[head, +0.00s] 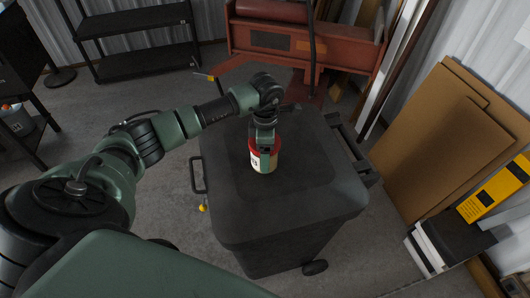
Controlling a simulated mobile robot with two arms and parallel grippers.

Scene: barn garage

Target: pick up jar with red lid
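The jar with the red lid (254,163) stands on the dark lid of a wheeled bin (320,190). A pale label shows on its lower side. My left arm reaches in from the left, and my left gripper (264,152) points down over the jar, with a finger in front of its red top. The gripper hides part of the jar, and I cannot tell whether the fingers are closed on it. My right gripper is not in view.
Cardboard sheets (435,145) lean on the wall at the right, near a black and yellow box (495,190). A black shelf (135,25) is at the back left. The bin lid around the jar is clear.

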